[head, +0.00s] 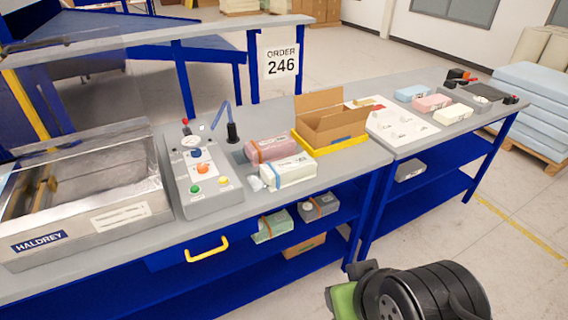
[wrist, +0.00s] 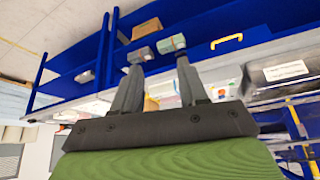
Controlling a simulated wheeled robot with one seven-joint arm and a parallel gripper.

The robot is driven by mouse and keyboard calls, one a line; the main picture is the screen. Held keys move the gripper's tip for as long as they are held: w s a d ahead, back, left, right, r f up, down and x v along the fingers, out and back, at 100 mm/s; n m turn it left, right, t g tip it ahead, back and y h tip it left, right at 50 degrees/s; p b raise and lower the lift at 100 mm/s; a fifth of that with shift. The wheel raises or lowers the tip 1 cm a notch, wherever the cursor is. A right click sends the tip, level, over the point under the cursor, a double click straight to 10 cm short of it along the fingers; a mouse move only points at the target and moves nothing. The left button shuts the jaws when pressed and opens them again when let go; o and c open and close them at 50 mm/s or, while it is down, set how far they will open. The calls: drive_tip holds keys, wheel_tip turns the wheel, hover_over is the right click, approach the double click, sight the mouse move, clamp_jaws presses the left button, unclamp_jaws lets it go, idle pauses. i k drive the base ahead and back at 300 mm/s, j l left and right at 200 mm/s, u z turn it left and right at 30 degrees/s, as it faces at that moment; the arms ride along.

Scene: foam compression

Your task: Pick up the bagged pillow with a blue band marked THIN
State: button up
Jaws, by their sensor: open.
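Two bagged pillows lie on the bench between the control box and the open carton. The white bagged pillow (head: 288,171) has a blue-green band near its left end; its lettering is too small to read. The pink bagged pillow (head: 268,149) lies right behind it with an orange band. On the shelf below are a green bagged pillow (head: 272,225) and a grey one with an orange band (head: 319,207). My gripper (wrist: 158,65) is open and empty in the wrist view, apart from the pillows. Its fingers partly hide the bench, seen upside down. I cannot read THIN on any band.
A grey control box (head: 200,172) and a HALDREY machine (head: 85,200) stand to the left. The open carton (head: 330,128) sits in a yellow tray to the right. Foam samples (head: 432,103) lie on the right bench.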

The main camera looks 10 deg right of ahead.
sight(279, 174)
drive_tip(key=i+l+u, duration=0.25)
drive_tip(key=l+u, duration=0.2)
drive_tip(key=i+l+u, duration=0.2)
drive_tip(key=l+u, duration=0.25)
drive_tip(key=i+l+u, duration=0.1)
drive_tip(key=l+u, duration=0.8)
drive_tip(key=l, duration=0.15)
drive_tip(key=k+l+u, duration=0.1)
drive_tip(key=l+u, duration=0.35)
drive_tip(key=l, duration=0.1)
